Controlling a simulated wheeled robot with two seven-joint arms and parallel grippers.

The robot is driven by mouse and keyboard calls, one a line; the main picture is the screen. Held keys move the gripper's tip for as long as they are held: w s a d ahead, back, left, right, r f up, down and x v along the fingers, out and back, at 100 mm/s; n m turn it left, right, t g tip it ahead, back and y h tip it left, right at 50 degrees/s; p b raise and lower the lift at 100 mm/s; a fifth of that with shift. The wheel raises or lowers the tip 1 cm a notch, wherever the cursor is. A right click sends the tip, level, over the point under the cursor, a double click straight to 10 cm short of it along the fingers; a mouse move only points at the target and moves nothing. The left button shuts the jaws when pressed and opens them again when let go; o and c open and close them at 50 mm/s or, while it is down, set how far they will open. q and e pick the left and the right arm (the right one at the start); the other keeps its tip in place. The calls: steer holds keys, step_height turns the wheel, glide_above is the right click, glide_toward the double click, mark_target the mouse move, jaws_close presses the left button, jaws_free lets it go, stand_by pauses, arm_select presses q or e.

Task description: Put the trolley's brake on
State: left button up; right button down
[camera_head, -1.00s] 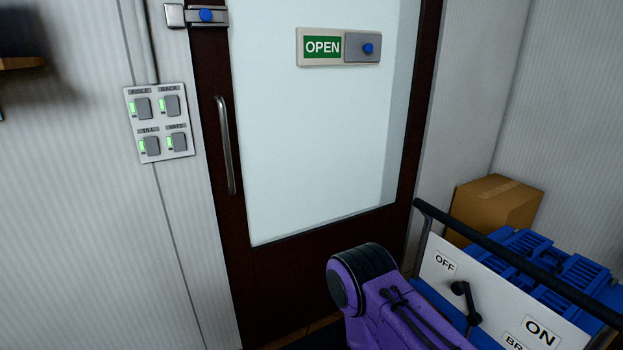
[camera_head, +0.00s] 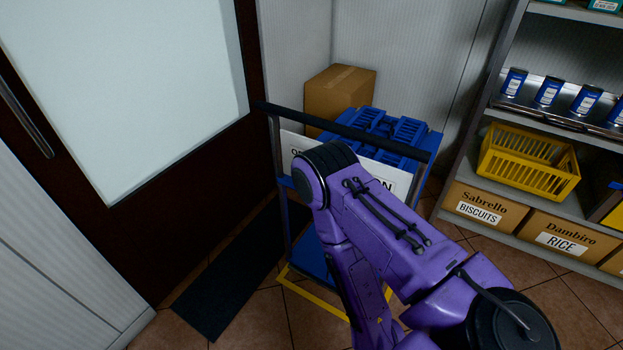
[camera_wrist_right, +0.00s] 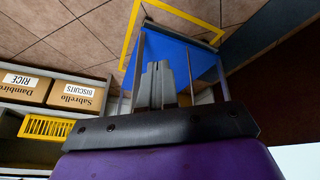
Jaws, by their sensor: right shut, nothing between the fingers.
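My right gripper (camera_wrist_right: 157,84) is shut and empty in the right wrist view, against the trolley's blue lower deck (camera_wrist_right: 178,55). Whether it touches the trolley I cannot tell. In the head view the right gripper is hidden behind its arm. My left gripper is not in view.
Blue folded crates (camera_head: 385,135) lie on the trolley's top. A cardboard box (camera_head: 340,95) stands behind it. Shelving with tins, a yellow basket (camera_head: 528,160) and a biscuits box (camera_head: 482,208) is at the right. A dark mat (camera_head: 230,270) lies before the door.

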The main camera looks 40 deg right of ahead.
steer(key=w+d+f+m+t+h+b, duration=0.1)
steer(key=w+f+m+t+h+b, duration=0.15)
steer(key=w+m+t+b, duration=0.85)
steer(key=w+f+m+h+b, duration=0.1)
steer(key=w+h+b, duration=0.25)
steer(key=w, duration=1.65)
steer(key=w+a+r+n+g+h+b, duration=0.2)
steer(key=r+n+g+h+b, duration=0.5)
steer(key=n, duration=0.7)
steer(key=w+a+r+n+g+h+b, duration=0.3)
steer(key=w+r+n+g+h+b, duration=0.2)
steer(key=n, duration=0.9)
step_height(320, 180, up, 4)
steer(key=g+h+b, duration=0.2)
steer(key=b, duration=0.1)
steer(key=shift+w+f+g+b, duration=0.15)
steer(key=shift+g+b, duration=0.15)
steer(key=shift+b, duration=0.05)
